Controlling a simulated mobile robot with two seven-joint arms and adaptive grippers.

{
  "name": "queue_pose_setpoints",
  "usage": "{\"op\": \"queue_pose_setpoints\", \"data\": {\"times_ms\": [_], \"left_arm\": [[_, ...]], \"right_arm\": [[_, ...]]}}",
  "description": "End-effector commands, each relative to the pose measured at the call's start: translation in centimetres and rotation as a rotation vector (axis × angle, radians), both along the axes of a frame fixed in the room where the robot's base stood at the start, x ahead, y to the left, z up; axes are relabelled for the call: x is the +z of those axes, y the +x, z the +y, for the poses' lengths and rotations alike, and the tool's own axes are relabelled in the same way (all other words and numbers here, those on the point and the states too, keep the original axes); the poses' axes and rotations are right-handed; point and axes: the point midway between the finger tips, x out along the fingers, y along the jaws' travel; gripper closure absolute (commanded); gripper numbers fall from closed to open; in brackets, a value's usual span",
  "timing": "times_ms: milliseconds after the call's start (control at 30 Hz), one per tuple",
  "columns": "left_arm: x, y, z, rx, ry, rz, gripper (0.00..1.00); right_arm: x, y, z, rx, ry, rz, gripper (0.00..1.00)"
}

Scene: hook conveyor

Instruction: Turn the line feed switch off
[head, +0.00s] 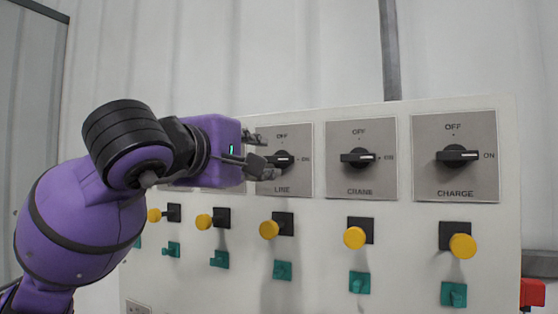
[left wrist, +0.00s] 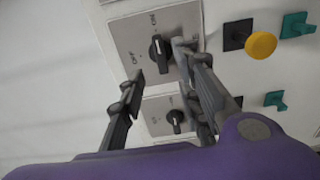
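The LINE switch (head: 283,160) is a black rotary knob on a grey plate in the head view. Its handle lies horizontal, pointing right to ON; OFF is marked above it. My left gripper (head: 261,155) is at the left side of this knob, partly covering its plate. In the left wrist view, the left gripper's fingers (left wrist: 160,62) are spread apart, one on each side of a black knob (left wrist: 158,52) whose handle points to ON. The label of that plate is not readable there. I cannot tell whether a fingertip touches the knob. My right gripper is not in view.
The CRANE switch (head: 358,158) and CHARGE switch (head: 457,156) are to the right, both turned to ON. Below are yellow buttons (head: 354,238) and green knobs (head: 360,282) that stick out from the panel (head: 310,215). A red object (head: 532,292) is at the right edge.

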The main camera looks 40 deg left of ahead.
Motion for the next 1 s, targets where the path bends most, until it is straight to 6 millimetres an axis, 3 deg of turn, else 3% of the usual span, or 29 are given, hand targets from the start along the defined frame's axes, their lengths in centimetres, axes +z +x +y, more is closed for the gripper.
{"op": "queue_pose_setpoints", "data": {"times_ms": [200,400,767,1000], "left_arm": [[0.0,3.3,1.1,0.001,-0.002,0.003,0.69],[0.0,5.8,1.9,-0.001,-0.003,0.001,0.69],[-0.1,6.7,2.1,-0.002,-0.002,0.002,0.69],[-0.1,6.7,2.1,-0.002,-0.002,0.002,0.96]], "right_arm": [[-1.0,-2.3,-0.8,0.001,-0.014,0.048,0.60],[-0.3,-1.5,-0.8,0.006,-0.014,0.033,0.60],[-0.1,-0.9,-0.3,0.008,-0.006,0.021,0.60],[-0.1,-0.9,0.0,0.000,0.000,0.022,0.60]]}}
